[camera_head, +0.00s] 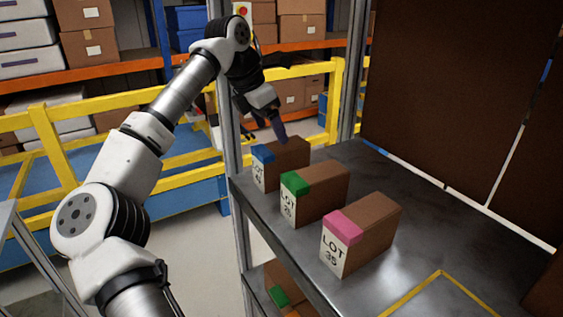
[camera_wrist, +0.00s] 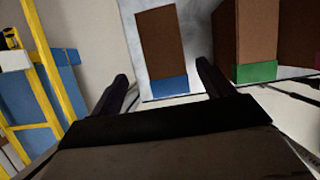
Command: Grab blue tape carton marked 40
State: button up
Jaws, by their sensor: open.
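The carton with blue tape (camera_head: 285,160) is the farthest of three brown cartons on the grey shelf (camera_head: 300,243). Its white label reads LOT and a number too small to be sure of. In the wrist view the blue-tape carton (camera_wrist: 162,45) lies ahead, between the lines of my two fingers, with its blue tape edge nearest. My gripper (camera_head: 262,134) is open and empty, just above and behind this carton in the head view. One dark finger overlaps the carton's top edge there; I cannot tell whether it touches.
A green-tape carton (camera_head: 320,195) stands close beside it, and a pink-tape carton marked LOT 35 (camera_head: 368,230) is nearer. A grey post (camera_head: 228,110) rises at the shelf's left corner. A yellow rail (camera_head: 110,110) runs behind. Shelf room is free at right.

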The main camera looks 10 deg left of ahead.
aim_at(280, 146)
jog(key=x, duration=0.3)
jog(key=shift+w+d+f, duration=0.1)
jog(key=shift+f, duration=0.1)
jog(key=p+x, duration=0.1)
jog(key=x, duration=0.1)
jog(key=p+x, duration=0.1)
jog(key=x, duration=0.1)
jog(key=shift+d+f, duration=0.3)
jog(key=shift+d, duration=0.15)
jog(key=shift+f, duration=0.35)
jog(key=shift+f, duration=0.25)
jog(key=c, duration=1.4)
